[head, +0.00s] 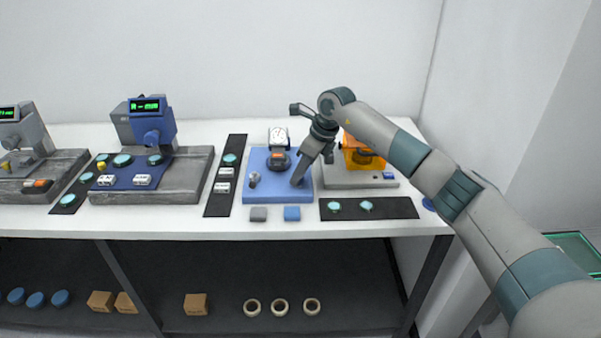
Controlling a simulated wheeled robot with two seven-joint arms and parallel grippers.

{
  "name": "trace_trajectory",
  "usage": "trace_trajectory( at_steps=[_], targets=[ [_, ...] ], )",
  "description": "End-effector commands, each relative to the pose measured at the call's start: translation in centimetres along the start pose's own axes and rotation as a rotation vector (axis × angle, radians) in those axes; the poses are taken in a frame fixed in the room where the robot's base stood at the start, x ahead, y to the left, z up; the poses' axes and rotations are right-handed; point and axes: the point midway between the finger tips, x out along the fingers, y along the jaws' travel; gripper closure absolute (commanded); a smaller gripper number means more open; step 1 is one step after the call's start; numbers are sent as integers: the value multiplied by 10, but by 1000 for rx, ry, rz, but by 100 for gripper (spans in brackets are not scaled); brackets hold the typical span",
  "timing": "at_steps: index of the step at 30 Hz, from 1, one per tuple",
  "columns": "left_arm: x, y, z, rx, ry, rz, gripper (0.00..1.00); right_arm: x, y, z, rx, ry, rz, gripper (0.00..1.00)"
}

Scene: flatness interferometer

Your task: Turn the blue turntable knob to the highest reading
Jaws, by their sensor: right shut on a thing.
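A blue base plate (262,194) stands on the white bench, right of centre. At its back is a white round dial gauge (279,137), with a dark part bearing an orange mark (278,160) in front of it. A small grey knob-like part (254,180) is at the plate's left. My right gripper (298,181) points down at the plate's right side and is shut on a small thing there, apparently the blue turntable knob. The fingers hide that thing almost wholly. The dial's reading is too small to tell. My left gripper is out of view.
An orange device on a grey base (345,181) stands close right, behind my arm. Dark strips with teal discs lie left (216,205) and front right (390,208). A grey pad (258,214) and a blue pad (292,213) lie in front. A blue display instrument (152,125) stands left.

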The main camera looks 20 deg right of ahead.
Motion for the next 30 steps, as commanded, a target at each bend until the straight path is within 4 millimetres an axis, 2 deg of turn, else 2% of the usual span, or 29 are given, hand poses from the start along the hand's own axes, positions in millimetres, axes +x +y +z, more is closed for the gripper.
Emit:
trace_trajectory(
  at_steps=[11,14,20,30],
  targets=[
    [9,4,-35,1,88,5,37,1,1,0,214,-2,-93,93],
    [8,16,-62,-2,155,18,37,1,2,0,296,-3,-127,93],
    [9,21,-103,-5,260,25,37,2,4,1,471,-3,-199,93],
    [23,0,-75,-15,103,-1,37,3,5,2,747,-3,-313,93]
  ],
)
